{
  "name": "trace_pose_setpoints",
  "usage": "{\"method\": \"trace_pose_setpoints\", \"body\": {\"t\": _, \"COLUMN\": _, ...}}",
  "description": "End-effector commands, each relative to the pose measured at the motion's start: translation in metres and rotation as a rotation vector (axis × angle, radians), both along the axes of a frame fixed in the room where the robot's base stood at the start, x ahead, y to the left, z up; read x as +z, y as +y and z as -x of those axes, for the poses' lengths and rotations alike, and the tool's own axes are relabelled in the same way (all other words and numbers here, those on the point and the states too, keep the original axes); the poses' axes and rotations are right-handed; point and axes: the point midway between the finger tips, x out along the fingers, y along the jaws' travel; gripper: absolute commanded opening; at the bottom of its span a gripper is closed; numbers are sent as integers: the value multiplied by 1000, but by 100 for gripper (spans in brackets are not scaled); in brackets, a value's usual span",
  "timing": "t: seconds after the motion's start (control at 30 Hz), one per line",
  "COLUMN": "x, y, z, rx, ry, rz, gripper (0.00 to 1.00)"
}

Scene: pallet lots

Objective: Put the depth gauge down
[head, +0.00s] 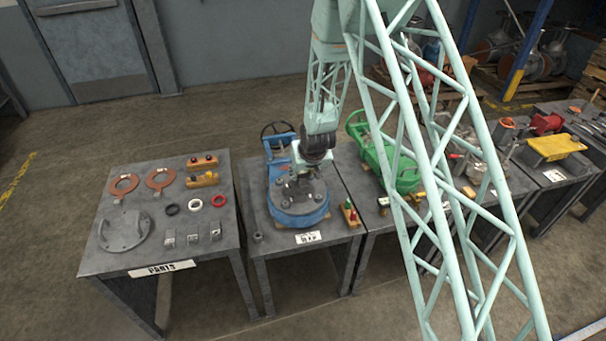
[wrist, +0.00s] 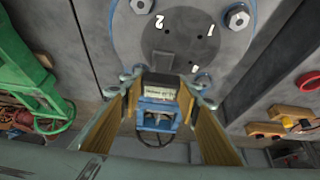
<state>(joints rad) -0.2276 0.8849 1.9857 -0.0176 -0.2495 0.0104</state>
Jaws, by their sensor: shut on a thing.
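My gripper (wrist: 161,92) is shut in the wrist view, its two gold-padded fingers on either side of a small dark block with a pale printed label. This block appears to be the depth gauge (wrist: 160,84). In the head view my gripper (head: 300,170) is over the blue valve body (head: 298,219) on the middle table, and the gauge cannot be made out there. The valve's grey round cover, marked with numbers and fitted with bolts, lies beside the gauge in the wrist view. I cannot tell whether the gauge touches anything below.
The parts table (head: 122,262) at left holds copper rings, a grey flange, small blocks and coloured rings. A wooden block with red and green pieces (head: 350,214) sits right of the valve. A green valve body (head: 400,172) stands on the table to the right.

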Motion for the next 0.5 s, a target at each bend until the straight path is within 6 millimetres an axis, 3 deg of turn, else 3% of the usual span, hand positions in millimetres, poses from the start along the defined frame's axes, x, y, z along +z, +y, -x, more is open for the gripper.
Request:
{"method": "trace_pose_setpoints", "body": {"t": 0.47, "x": -3, "y": 0, "z": 0, "rx": 0, "ry": -1, "rz": 0, "gripper": 11}}
{"method": "trace_pose_setpoints", "body": {"t": 0.5, "x": -3, "y": 0, "z": 0, "rx": 0, "ry": 0, "rz": 0, "gripper": 33}}
